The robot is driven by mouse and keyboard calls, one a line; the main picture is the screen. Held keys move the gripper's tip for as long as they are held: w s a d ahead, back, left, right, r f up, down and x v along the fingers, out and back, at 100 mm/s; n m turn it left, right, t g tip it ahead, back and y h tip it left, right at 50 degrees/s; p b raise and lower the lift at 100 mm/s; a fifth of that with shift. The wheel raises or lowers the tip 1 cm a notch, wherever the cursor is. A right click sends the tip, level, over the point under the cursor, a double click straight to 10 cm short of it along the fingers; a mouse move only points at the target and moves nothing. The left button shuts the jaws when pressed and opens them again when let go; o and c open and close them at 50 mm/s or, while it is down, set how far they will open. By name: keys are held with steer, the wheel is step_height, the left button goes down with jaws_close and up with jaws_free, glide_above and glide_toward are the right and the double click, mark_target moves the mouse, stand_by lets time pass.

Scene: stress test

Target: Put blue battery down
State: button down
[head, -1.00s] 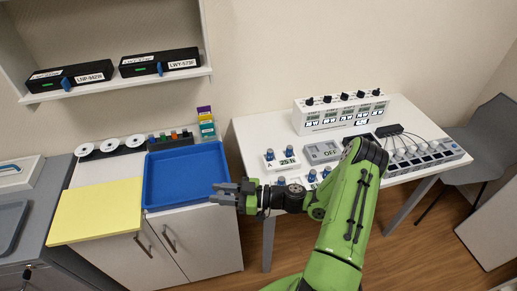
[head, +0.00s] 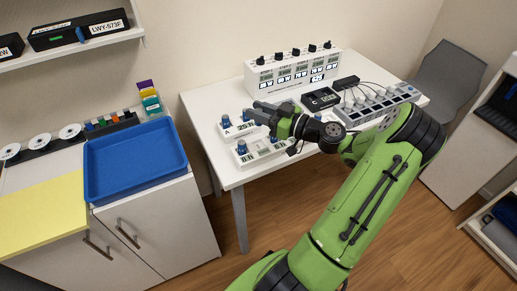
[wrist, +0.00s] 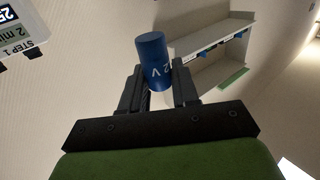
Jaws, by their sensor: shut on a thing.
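The blue battery (wrist: 153,62) is a short cylinder with white lettering ending in "V". In the wrist view it stands between the two fingers of my gripper (wrist: 160,90), which is shut on it. In the head view my gripper (head: 262,112) is over the white table (head: 205,105), above and beside the small white devices with blue knobs. The battery is too small or hidden to make out there. One device, marked "A" (head: 228,131), is to the left of the gripper, and a longer one (head: 250,160) is in front of it.
A white instrument box (head: 293,72) stands at the table's back. A black-screened unit (head: 320,99) and a strip with cables (head: 380,110) are to the right. A blue tray (head: 100,190) sits on the left cabinet beside a yellow board (head: 40,220). The tray is empty.

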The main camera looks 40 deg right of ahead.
step_height(320, 180, down, 10)
steer(key=b, duration=0.3)
steer(key=shift+r, duration=0.2)
steer(key=shift+f+b, duration=0.1)
steer(key=shift+b, duration=0.2)
steer(key=shift+f, duration=0.15)
steer(key=c, duration=0.8)
jaws_free()
steer(key=shift+c, duration=0.2)
